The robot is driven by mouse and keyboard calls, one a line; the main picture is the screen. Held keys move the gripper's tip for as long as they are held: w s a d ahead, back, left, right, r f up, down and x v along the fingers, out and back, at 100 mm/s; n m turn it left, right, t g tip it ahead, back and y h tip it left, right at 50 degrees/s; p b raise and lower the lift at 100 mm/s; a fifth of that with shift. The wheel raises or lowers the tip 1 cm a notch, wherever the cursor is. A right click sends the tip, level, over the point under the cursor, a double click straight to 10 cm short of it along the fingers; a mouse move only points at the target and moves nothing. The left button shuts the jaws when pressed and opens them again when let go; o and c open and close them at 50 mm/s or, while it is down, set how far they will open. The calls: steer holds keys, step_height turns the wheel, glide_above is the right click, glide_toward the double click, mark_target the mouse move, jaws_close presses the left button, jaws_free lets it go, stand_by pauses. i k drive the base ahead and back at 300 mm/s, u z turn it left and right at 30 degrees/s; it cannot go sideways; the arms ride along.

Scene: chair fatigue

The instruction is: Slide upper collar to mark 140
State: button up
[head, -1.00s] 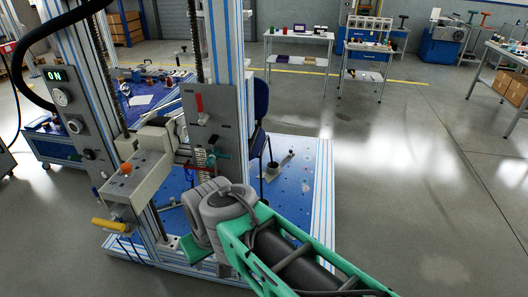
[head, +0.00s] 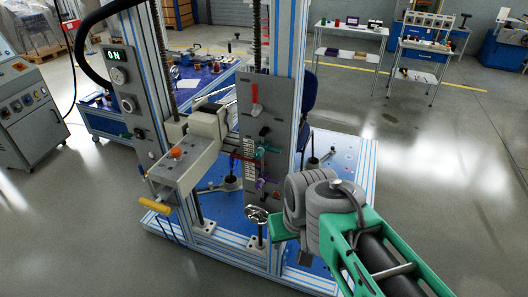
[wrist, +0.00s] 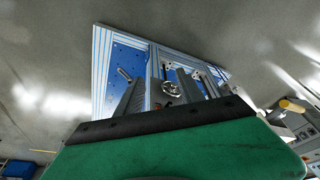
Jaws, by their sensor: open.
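A grey upright plate (head: 262,100) on the test frame carries a white marked scale (head: 248,160); its numbers are too small to read. A teal-handled piece (head: 267,148), which looks like the upper collar, sits beside the scale's upper part. A purple-handled piece (head: 262,183) sits lower, and a red piece (head: 238,157) lies across the scale. My gripper's green hand (head: 285,226) is below and right of these, apart from them; its fingertips are hidden in the head view. In the wrist view my gripper (wrist: 160,88) is open and empty, with its fingers apart.
A metal handwheel (head: 257,215) is at the frame's foot, also in the wrist view (wrist: 171,88). Blue-striped posts bound the frame. The floor at right is clear.

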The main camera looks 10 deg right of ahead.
mark_target(266, 146)
steer(key=z, duration=0.5)
steer(key=k, duration=1.25)
steer(key=u, duration=0.1)
steer(key=i, duration=0.5)
steer(key=u, duration=0.9)
steer(key=i, duration=0.8)
steer(key=u, duration=0.1)
